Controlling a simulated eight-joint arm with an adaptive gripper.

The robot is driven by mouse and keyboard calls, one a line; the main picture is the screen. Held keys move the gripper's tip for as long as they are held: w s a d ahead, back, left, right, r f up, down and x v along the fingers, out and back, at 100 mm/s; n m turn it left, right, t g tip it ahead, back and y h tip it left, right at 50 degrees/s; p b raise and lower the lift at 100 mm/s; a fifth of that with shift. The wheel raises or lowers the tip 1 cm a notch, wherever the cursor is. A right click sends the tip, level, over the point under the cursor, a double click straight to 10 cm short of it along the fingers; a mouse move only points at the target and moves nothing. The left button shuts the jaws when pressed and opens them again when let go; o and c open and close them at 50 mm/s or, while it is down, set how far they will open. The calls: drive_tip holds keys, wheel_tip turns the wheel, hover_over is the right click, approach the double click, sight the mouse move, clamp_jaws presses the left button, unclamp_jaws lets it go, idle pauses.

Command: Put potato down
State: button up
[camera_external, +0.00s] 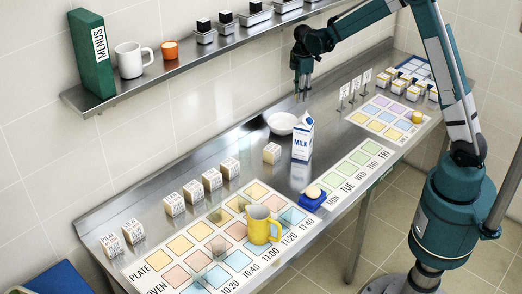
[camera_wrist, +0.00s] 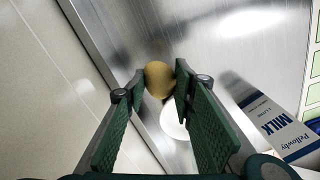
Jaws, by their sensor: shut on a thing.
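A brown, rounded potato (camera_wrist: 158,80) is held between the fingertips of my gripper (camera_wrist: 158,82) in the wrist view. In the external view, my gripper (camera_external: 303,88) points down above the steel counter, near its back. There the potato is too small and hidden to make out clearly. A white bowl (camera_external: 282,124) stands on the counter, below and slightly left of my gripper. It also shows in the wrist view (camera_wrist: 174,121), partly hidden behind a finger. The potato appears apart from the counter; its exact height is hard to tell.
A milk carton (camera_external: 302,139) stands right of the bowl. Several labelled cubes (camera_external: 212,179) line the counter. A wall shelf (camera_external: 190,60) runs above the counter. Bare steel lies around the bowl.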

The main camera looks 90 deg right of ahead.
drive_tip(key=n, duration=0.2)
hover_over(328, 142)
drive_tip(key=shift+s+r+p, duration=0.1)
drive_tip(key=shift+r+p, duration=0.05)
drive_tip(key=shift+p, duration=0.15)
drive_tip(key=shift+f, duration=2.9)
drive_tip(key=shift+f, duration=0.15)
drive_tip(key=shift+f+b, duration=0.35)
drive_tip(key=shift+f, duration=1.6)
drive_tip(key=shift+f, duration=0.2)
drive_tip(key=o, duration=0.9)
